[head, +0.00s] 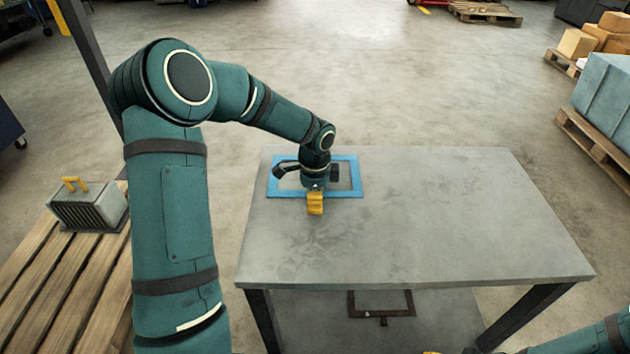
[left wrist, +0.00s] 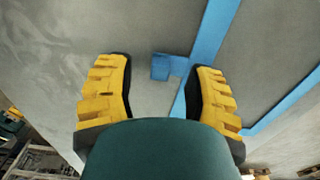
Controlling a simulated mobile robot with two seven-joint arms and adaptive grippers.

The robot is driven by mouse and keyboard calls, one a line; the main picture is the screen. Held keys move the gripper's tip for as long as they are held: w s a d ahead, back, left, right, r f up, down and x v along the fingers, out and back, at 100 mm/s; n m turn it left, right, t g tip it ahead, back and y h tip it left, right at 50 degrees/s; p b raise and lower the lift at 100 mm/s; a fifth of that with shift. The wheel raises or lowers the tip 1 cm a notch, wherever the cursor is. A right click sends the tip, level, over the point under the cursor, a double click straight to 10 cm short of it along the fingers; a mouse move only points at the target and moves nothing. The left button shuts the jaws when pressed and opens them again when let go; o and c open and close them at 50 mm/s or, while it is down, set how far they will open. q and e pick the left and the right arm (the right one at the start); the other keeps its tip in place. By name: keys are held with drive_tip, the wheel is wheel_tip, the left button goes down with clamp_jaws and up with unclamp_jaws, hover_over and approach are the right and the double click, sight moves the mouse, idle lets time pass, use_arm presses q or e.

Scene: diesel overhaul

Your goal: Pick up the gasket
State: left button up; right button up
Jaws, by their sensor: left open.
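The gasket (head: 358,178) is a flat blue rectangular frame lying on the grey table near its back left corner. In the left wrist view the gasket (left wrist: 213,35) runs along the right side, and its small square tab (left wrist: 160,66) shows between the fingertips. My left gripper (head: 315,200) is over the front edge of the gasket, pointing down. In the left wrist view my left gripper (left wrist: 162,66) is open, its two yellow fingers apart on either side of the tab. I cannot tell the exact height. My right gripper shows only as a yellow sliver at the head view's bottom edge.
The grey table (head: 440,220) is bare to the right of the gasket. A dark brown frame (head: 382,292) lies on the lower shelf. A wooden pallet with a grey finned part (head: 88,208) stands at left. Pallets with boxes (head: 578,43) stand at right.

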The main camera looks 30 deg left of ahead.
use_arm(q)
drive_tip(key=shift+f, duration=0.6)
drive_tip(key=shift+r, duration=0.1)
drive_tip(key=shift+c, duration=0.4)
clamp_jaws()
